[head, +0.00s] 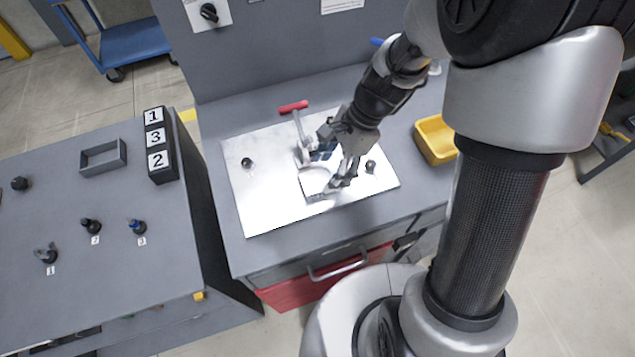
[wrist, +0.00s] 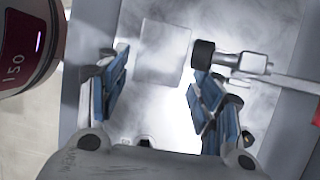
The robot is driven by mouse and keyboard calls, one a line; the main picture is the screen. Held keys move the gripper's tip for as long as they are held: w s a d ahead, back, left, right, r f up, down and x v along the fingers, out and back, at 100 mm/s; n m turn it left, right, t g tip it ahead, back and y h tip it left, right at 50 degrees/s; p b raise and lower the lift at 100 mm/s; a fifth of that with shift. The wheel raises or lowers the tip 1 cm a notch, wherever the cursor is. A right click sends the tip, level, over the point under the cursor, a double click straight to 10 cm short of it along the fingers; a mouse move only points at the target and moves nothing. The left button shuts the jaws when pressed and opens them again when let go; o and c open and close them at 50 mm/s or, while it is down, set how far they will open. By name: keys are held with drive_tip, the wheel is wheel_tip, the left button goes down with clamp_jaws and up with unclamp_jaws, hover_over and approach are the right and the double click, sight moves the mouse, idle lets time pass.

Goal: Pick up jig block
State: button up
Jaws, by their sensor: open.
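A pale, square block, which looks like the jig block (wrist: 164,52), lies on the shiny metal plate (head: 262,205). In the head view the block (head: 314,181) is partly hidden by my gripper. My gripper (head: 327,168) is over the plate, with its fingers pointing down toward the block. In the wrist view my gripper (wrist: 158,68) has its blue-padded fingers wide apart, with nothing between them in contact. The block shows beyond and between the fingertips. I cannot tell the height gap.
A toggle clamp with a red handle (head: 293,106) stands close; its black tip (wrist: 203,52) is at the block's right edge in the wrist view. Black knobs (head: 247,162) (head: 371,166) stand on the plate. A yellow bin (head: 437,139) is at right.

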sight(318, 180)
drive_tip(key=a+f, duration=0.1)
drive_tip(key=a+f+b, duration=0.1)
drive_tip(key=f, duration=0.1)
drive_tip(key=shift+s+a, duration=0.15)
drive_tip(key=shift+s, duration=0.15)
drive_tip(key=shift+r, duration=0.15)
drive_tip(key=shift+c, duration=0.4)
drive_tip(key=c, duration=1)
